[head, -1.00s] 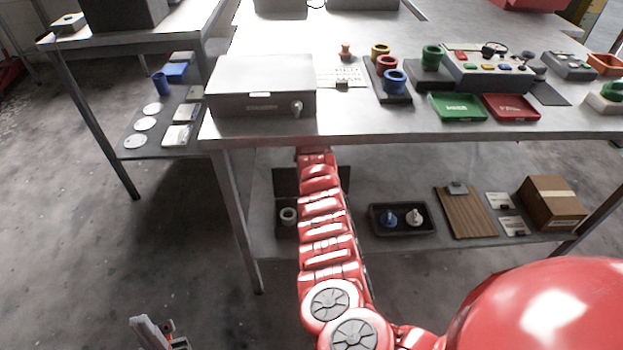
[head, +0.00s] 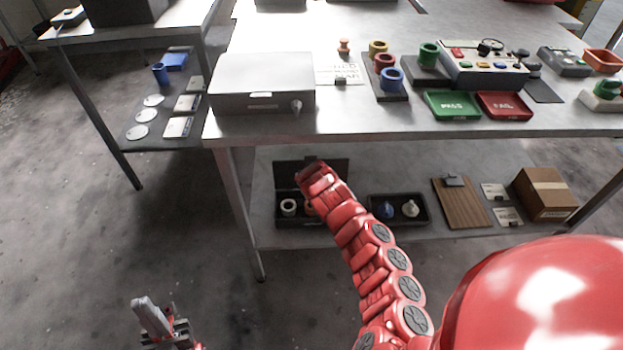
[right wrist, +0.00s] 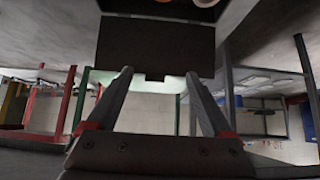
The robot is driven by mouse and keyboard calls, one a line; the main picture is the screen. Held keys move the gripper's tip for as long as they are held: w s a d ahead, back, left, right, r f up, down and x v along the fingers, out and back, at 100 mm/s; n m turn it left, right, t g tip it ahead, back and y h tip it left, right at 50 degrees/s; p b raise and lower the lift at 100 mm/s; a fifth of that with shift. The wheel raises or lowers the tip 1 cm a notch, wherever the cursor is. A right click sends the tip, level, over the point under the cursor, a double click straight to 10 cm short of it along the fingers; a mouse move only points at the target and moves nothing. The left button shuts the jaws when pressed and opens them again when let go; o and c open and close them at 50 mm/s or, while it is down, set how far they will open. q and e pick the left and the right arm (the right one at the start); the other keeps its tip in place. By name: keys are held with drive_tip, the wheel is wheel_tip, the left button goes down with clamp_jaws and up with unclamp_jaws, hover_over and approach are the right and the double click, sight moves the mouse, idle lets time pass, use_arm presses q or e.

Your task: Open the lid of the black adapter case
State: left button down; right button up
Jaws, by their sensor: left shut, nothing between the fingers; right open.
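The black adapter case (head: 284,221) lies on the lower shelf below the silver box. Its lid (head: 285,172) stands up at the back, open. A white ring-shaped adapter (head: 288,207) shows inside, with an orange one partly behind my right arm. In the right wrist view the dark lid panel (right wrist: 155,42) is ahead of my right gripper (right wrist: 158,75), which is open with its fingertips near the lid's edge; I cannot tell if they touch. The head view does not show the right fingers clearly. My left gripper (head: 142,304) is shut and empty, low at the left, away from the case.
The table top (head: 350,122) overhangs the shelf (head: 345,234). A black tray (head: 398,221), a brown board (head: 459,203) and a cardboard box (head: 545,193) stand right of the case. A table leg (head: 243,215) is close on its left. Floor in front is free.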

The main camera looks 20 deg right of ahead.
drive_tip(key=shift+s+a, duration=0.2)
drive_tip(key=shift+s, duration=0.4)
drive_tip(key=shift+s+a, duration=0.15)
drive_tip(key=shift+s, duration=0.4)
